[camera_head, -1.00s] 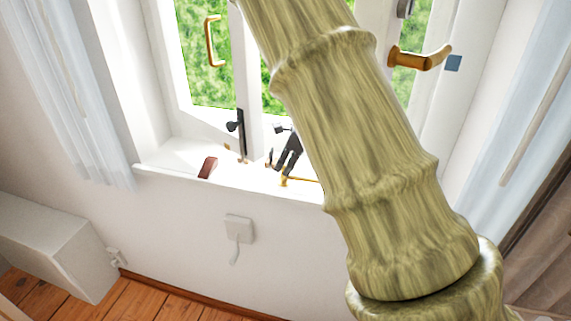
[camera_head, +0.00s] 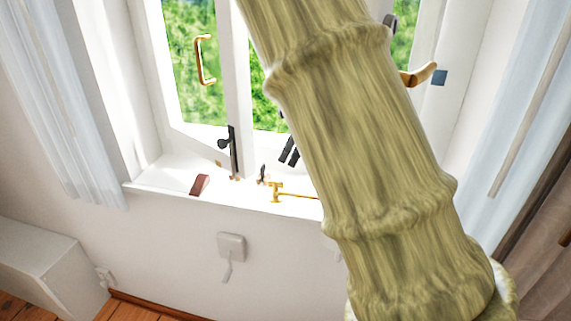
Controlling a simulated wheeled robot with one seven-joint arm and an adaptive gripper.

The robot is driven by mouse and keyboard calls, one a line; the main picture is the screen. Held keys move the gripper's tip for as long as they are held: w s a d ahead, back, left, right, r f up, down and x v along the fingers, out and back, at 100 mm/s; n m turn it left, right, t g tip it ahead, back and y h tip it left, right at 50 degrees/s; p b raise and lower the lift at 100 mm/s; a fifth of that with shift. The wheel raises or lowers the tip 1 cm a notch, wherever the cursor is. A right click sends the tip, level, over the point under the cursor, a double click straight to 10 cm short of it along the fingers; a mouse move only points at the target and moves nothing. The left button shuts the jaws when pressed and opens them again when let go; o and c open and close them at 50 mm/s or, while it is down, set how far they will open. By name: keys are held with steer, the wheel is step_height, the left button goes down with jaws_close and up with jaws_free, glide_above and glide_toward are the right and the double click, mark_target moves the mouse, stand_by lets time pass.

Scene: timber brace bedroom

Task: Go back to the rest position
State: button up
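My arm, with its wood-grain texture, crosses the head view from top middle to lower right and covers much of the window. Dark finger parts of my gripper (camera_head: 289,152) show just left of the arm, above the windowsill (camera_head: 160,181) in this view. The rest of my gripper is hidden behind the arm. I see nothing held between the fingers, but their opening is too small and covered to judge.
On the sill are a reddish-brown block (camera_head: 200,185), a brass piece (camera_head: 277,192) and a small dark object (camera_head: 262,174). A brass window handle (camera_head: 420,74) is right of my arm. Curtains hang on both sides; a white box-like unit (camera_head: 45,265) stands lower left.

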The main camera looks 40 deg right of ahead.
steer(key=shift+s+d+r, duration=0.15)
steer(key=shift+r, duration=0.3)
steer(key=shift+f, duration=0.1)
steer(key=a+f, duration=0.3)
steer(key=a+f+m, duration=0.1)
steer(key=a+f, duration=0.2)
steer(key=w+a+f+m, duration=0.1)
steer(key=a+f, duration=0.2)
steer(key=s+a+f+m+p, duration=0.1)
steer(key=s+a+f+m, duration=0.3)
steer(key=f+m, duration=0.35)
steer(key=s+a+f+m, duration=0.4)
steer(key=f+m, duration=0.2)
steer(key=f, duration=0.2)
steer(key=s+a+f+m+p, duration=0.1)
steer(key=s+a+f+m, duration=0.35)
steer(key=f+m, duration=0.3)
steer(key=s+a+f+m+g+h, duration=0.1)
steer(key=s+f+m, duration=0.2)
steer(key=s+m, duration=0.4)
steer(key=s+a+f+m+g+h, duration=0.1)
steer(key=s+f+m, duration=0.3)
steer(key=s+m, duration=0.3)
steer(key=s+a+f+m+g+h+p, duration=0.1)
steer(key=s+f+m, duration=0.3)
steer(key=s+m, duration=0.3)
steer(key=s, duration=0.3)
steer(key=shift+m, duration=0.4)
